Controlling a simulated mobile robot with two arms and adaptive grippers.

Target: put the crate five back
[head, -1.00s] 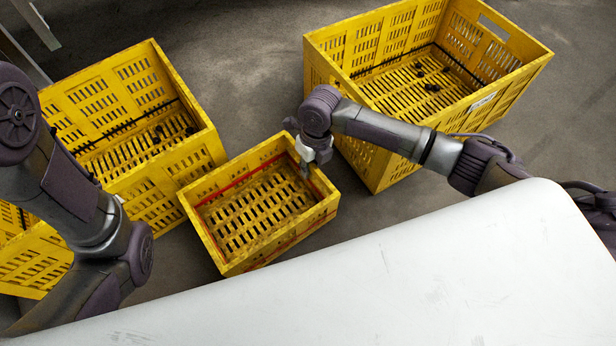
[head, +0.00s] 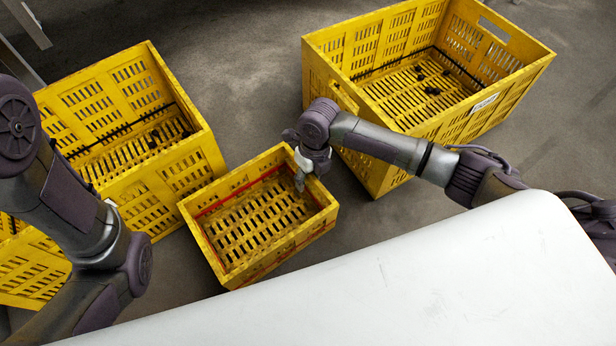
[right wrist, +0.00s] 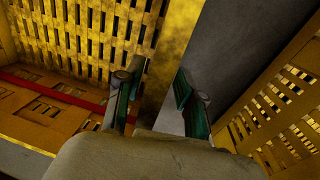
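A small yellow slatted crate (head: 225,272) with a red band inside stands empty between two larger crates in the head view. I cannot read any number on it. My right gripper (head: 301,180) is at its right wall, near the rim. In the right wrist view its fingers (right wrist: 157,92) are apart, with a yellow wall edge (right wrist: 182,40) between them. One finger is on the slatted inner side and close to the wall. The other is over the grey floor with a gap. My left gripper is out of view; only its arm shows.
A large yellow crate (head: 375,165) with a white label and dark bits inside stands at the back right. Another large crate (head: 170,180) stands left, also with dark bits. A white surface (head: 440,275) fills the front right. Grey floor is clear at the back middle.

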